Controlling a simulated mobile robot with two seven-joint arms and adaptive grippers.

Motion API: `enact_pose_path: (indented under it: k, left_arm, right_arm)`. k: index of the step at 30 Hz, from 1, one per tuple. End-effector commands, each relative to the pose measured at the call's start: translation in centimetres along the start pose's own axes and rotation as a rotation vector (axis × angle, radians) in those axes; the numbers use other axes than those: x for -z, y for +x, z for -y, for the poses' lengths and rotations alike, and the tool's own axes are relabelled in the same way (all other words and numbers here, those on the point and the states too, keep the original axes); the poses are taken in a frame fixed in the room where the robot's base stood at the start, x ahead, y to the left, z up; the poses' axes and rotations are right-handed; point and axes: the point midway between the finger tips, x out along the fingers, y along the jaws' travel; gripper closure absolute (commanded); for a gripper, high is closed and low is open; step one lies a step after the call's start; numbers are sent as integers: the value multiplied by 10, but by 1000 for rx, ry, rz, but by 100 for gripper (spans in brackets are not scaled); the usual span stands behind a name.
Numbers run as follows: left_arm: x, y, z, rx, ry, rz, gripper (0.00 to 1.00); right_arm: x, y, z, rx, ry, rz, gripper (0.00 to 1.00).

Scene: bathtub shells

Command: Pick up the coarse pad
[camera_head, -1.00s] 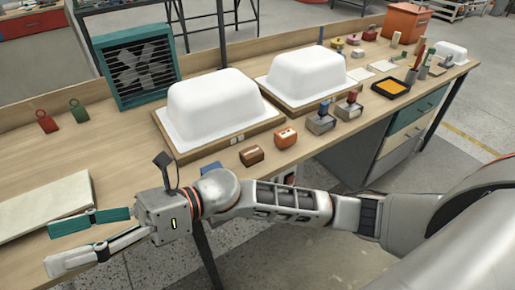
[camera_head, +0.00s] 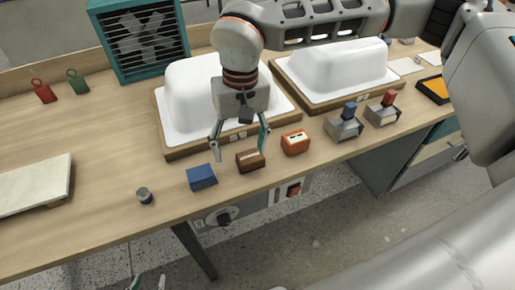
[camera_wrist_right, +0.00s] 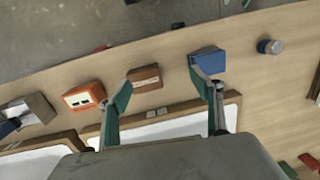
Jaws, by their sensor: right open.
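Three small blocks stand in a row near the bench's front edge: blue (camera_head: 202,177), brown (camera_head: 251,160) and orange (camera_head: 296,142). I cannot tell for certain which is the coarse pad. My right gripper (camera_head: 240,147) is open and empty, pointing down above the row, near the brown block. In the right wrist view, the brown block (camera_wrist_right: 145,78) shows between the fingers, nearer the left one. The blue block (camera_wrist_right: 209,61) is partly hidden by the right fingertip, and the orange block (camera_wrist_right: 84,96) lies outside. My left gripper (camera_head: 148,284) shows only its separated fingertips at the bottom edge.
Two white tub shells (camera_head: 195,80) (camera_head: 335,70) on wooden boards stand behind the row. A small round blue-topped piece (camera_head: 145,196) is left of the blue block. Grey blocks with blue and red tops (camera_head: 343,125) (camera_head: 383,110) stand right.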

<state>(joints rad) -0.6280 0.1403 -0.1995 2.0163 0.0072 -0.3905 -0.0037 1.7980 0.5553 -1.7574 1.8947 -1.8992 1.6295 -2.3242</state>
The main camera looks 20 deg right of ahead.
Motion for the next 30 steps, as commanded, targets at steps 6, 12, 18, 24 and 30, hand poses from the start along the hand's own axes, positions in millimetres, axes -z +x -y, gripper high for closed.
enact_pose_path:
  k: [6,12,18,24,30]
  left_arm:
    - [3,2,2,3,3,-6,62]
    - [0,2,3,5,5,-2,62]
    - [-3,2,3,5,6,1,62]
    - [-7,2,1,4,7,6,62]
    - [-9,2,1,3,9,9,62]
  right_arm:
    - [18,-12,-28,-85,-31,-60,35]
    - [19,9,-30,-86,-32,-58,35]
    - [19,24,-28,-85,-32,-58,35]
    - [19,53,-28,-84,-32,-56,35]
    - [21,64,-28,-83,-31,-61,35]
